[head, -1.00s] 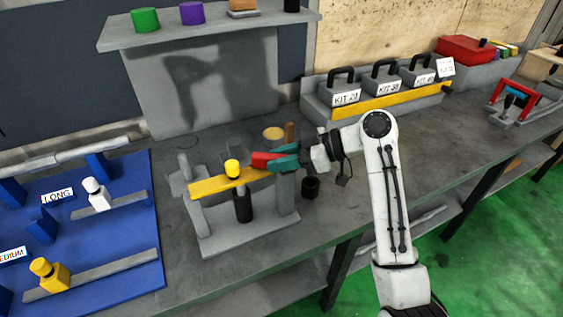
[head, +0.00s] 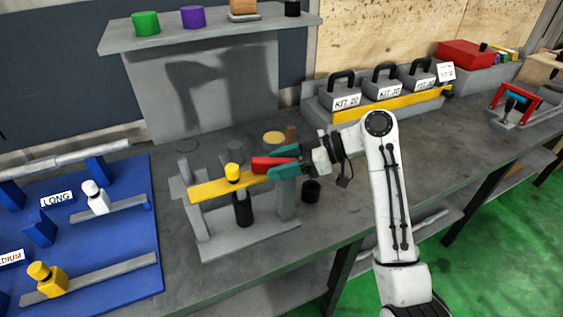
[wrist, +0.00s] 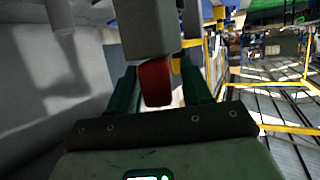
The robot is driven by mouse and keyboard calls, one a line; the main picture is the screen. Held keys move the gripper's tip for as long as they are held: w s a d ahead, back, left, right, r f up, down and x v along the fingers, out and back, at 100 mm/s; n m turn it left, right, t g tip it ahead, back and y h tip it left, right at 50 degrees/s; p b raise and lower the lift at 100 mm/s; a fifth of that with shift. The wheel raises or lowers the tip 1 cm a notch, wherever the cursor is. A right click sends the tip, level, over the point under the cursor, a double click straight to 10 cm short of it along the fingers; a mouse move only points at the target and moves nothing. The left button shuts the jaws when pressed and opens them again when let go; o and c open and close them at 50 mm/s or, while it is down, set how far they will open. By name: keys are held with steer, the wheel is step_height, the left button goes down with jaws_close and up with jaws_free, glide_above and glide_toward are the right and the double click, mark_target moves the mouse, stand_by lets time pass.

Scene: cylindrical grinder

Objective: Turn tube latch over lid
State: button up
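The latch is a yellow bar (head: 207,189) with a red end (head: 266,164). It lies across a grey stand (head: 250,245) above an upright black tube (head: 243,211). A yellow cap (head: 232,171) stands at the bar's middle, in line with the tube; I cannot tell how they join. My gripper (head: 277,163) has its teal fingers open on both sides of the red end. In the wrist view the red end (wrist: 155,82) sits between the fingers (wrist: 160,85), with a gap on its right. The bar's far part is hidden there.
A small black cup (head: 311,191) stands right of the stand. A tan disc (head: 274,138) lies behind it. A blue board (head: 110,245) with yellow and white pieces is at left. Kit cases (head: 345,99) stand at the back.

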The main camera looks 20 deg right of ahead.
steer(key=b+v, duration=0.1)
steer(key=v, duration=0.9)
steer(key=shift+s+d, duration=0.15)
steer(key=shift+d, duration=0.15)
steer(key=shift+r, duration=0.1)
